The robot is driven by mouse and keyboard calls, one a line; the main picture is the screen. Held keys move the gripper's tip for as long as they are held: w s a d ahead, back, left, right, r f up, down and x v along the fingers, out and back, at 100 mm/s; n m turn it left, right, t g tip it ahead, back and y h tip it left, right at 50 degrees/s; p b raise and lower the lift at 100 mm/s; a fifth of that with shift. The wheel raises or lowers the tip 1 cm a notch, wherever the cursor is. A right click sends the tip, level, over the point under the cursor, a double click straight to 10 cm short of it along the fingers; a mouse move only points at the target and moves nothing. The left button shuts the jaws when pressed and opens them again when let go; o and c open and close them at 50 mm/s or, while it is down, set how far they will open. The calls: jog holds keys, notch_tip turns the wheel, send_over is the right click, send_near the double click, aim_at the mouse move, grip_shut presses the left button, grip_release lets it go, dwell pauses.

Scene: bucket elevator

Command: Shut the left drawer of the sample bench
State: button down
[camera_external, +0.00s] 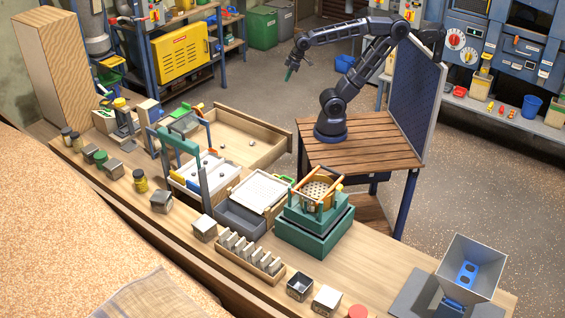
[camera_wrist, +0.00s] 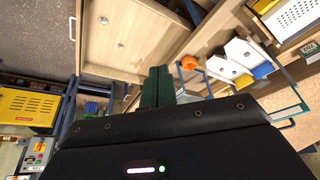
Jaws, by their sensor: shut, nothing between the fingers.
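One wooden drawer (camera_external: 270,150) of the sample bench (camera_external: 130,185) stands pulled out on the bench's far side, towards my arm's stand. A few small round pieces lie inside it. The drawer also shows at the top of the wrist view (camera_wrist: 145,50), with two small round pieces on its floor. My gripper (camera_external: 289,74) is raised beyond the drawer's far end, apart from it, with green fingers pointing down. In the wrist view the fingers (camera_wrist: 157,86) are together and empty. I cannot see any other drawer front.
Sieves, jars, metal blocks and a funnel (camera_external: 470,270) crowd the bench top. My arm stands on a slatted wooden table (camera_external: 360,150) right of the drawer. A yellow cabinet (camera_external: 181,58) is behind left. Open floor (camera_external: 245,92) lies beyond the drawer.

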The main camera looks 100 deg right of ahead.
jog(key=w+d+f+m+g+y, duration=0.1)
jog(key=w+d+m+g, duration=0.3)
jog(key=w, duration=0.7)
jog(key=w+d+f+m+y, duration=0.1)
jog(key=w+d+m, duration=0.2)
jog(key=w+d, duration=0.6)
jog(key=w+d+f+m+y, duration=0.3)
jog(key=w+d+f, duration=0.4)
jog(key=d, duration=0.3)
jog(key=w+d+f+m+y, duration=0.3)
jog(key=w+d+f, duration=0.35)
jog(key=d, duration=0.35)
jog(key=s+d+f+m+t+y, duration=0.1)
jog(key=d+f+m+t+y, duration=0.15)
jog(key=d+f, duration=0.7)
jog(key=s+d+f+m+t+y, duration=0.2)
jog(key=d+f+m, duration=0.2)
jog(key=d+f, duration=0.55)
jog(key=s+d+f+m+t, duration=0.75)
jog(key=s+d+f, duration=0.75)
jog(key=d+f, duration=0.35)
jog(key=x, duration=1.4)
jog(key=shift+a+r+n+t, duration=0.3)
